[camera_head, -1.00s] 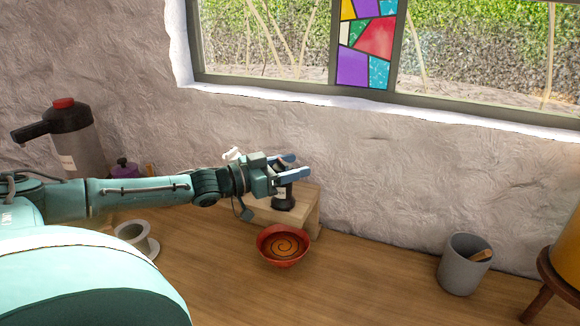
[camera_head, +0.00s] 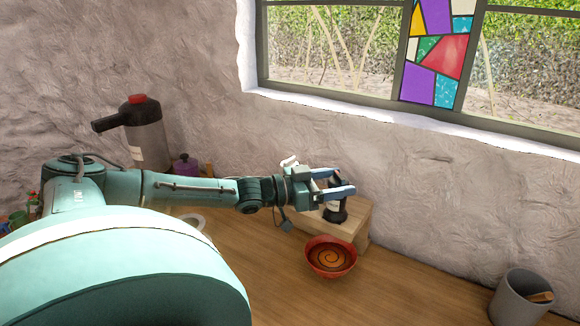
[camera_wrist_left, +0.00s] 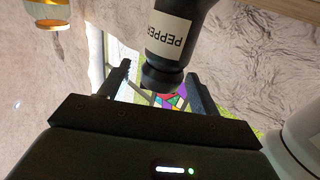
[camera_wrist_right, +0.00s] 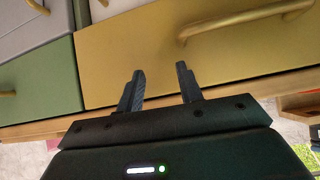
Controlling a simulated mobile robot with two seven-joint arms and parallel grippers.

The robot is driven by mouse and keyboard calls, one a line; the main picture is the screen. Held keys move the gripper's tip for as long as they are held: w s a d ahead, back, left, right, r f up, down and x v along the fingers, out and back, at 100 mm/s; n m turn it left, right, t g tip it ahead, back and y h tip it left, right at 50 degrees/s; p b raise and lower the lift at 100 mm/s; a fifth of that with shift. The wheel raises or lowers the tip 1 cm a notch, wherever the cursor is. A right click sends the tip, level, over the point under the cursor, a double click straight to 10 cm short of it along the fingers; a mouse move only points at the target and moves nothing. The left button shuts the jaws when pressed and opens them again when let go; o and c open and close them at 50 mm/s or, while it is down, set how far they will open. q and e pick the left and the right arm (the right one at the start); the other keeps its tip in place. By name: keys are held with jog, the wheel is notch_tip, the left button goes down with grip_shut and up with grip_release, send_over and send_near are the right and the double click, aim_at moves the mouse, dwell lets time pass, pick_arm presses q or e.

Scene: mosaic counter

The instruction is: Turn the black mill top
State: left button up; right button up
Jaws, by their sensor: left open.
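The black pepper mill (camera_head: 336,211) stands upright on a small wooden block (camera_head: 369,223). In the left wrist view its body (camera_wrist_left: 187,22) shows upside down with a "PEPPER" label, and its black top (camera_wrist_left: 162,76) lies between my fingers. My left gripper (camera_head: 341,181) is open, one finger on each side of the mill top, with gaps visible; I cannot make out any contact. The fingers partly hide the top in the head view. My right gripper (camera_wrist_right: 160,84) is open and empty, in front of a yellow drawer.
A red bowl (camera_head: 331,268) sits just in front of the block. A grey cup (camera_head: 518,301) stands at the right. A dark pump flask (camera_head: 147,140) and purple jar (camera_head: 185,168) are behind my left arm. The rough wall is close behind the block.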

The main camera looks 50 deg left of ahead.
pick_arm(q)
jog(key=v, duration=1)
jog(key=shift+s, duration=0.2)
jog(key=shift+a, duration=0.1)
